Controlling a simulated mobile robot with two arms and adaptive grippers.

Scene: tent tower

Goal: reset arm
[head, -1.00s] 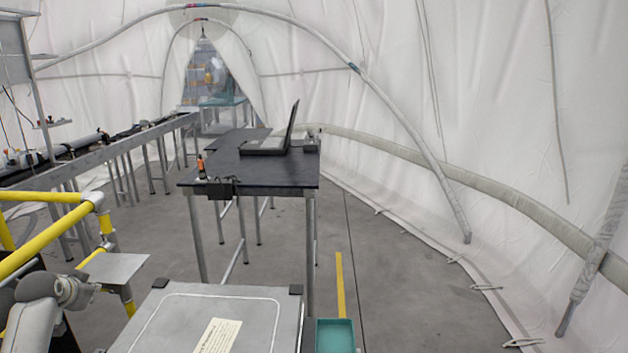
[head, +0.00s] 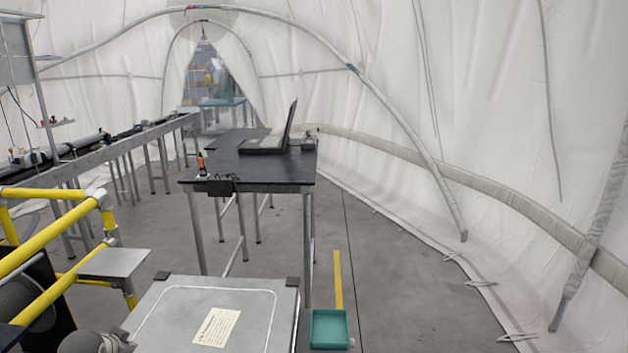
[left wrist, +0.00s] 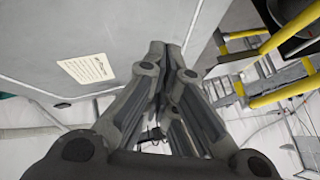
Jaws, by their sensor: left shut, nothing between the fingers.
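My left gripper (left wrist: 165,52) shows in the left wrist view with its fingers together and nothing between them. It is near the grey case (left wrist: 60,30) with a cream label, and I cannot tell whether it touches the case. My right gripper is not in view.
Yellow railings (head: 62,235) stand at the left, by a small grey plate (head: 113,263). A dark table (head: 240,170) carries a laptop (head: 270,140). A teal tray (head: 330,328) lies right of the case. The floor at the right is clear.

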